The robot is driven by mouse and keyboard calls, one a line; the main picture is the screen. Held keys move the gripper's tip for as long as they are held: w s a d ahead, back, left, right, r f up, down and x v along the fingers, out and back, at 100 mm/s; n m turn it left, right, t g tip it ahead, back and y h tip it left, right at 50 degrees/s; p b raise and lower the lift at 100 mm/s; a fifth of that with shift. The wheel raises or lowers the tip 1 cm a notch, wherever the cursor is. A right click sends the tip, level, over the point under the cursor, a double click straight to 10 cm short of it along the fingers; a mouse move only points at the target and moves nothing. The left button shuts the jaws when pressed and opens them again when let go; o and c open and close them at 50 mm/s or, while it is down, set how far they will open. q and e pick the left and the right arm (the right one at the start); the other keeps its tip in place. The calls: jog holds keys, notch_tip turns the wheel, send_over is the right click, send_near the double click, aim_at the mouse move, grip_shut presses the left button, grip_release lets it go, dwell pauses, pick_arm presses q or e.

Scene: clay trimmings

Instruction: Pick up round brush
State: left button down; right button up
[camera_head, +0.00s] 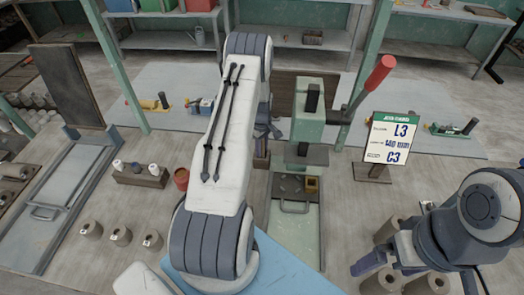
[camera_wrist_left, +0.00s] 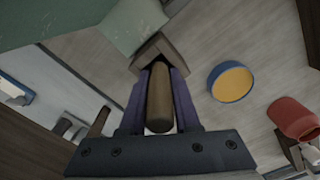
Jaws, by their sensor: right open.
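My left gripper (camera_head: 262,132) is largely hidden behind my own arm in the head view. In the left wrist view its two purple fingers (camera_wrist_left: 160,100) are shut on a brown wooden handle (camera_wrist_left: 160,97), which appears to be the round brush. The handle stands on end in a wooden holder block (camera_wrist_left: 152,52); the brush's head is hidden. The block also shows below my left gripper in the head view (camera_head: 261,162). My right gripper (camera_head: 415,262) is open and empty at the lower right, above grey cylinders.
A green press (camera_head: 308,125) with a red-knobbed lever stands just right of my left gripper. A sign board (camera_head: 388,140) stands behind my right gripper. Grey cylinders (camera_head: 120,235) stand at the left.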

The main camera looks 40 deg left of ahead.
pick_arm(q)
jog(key=shift+r, duration=0.1)
jog(key=shift+r+b, duration=0.4)
jog(key=shift+r, duration=0.2)
notch_tip(320, 180, up, 8)
jog(key=b, duration=0.3)
jog(key=shift+f, duration=0.1)
jog(key=shift+r, duration=0.4)
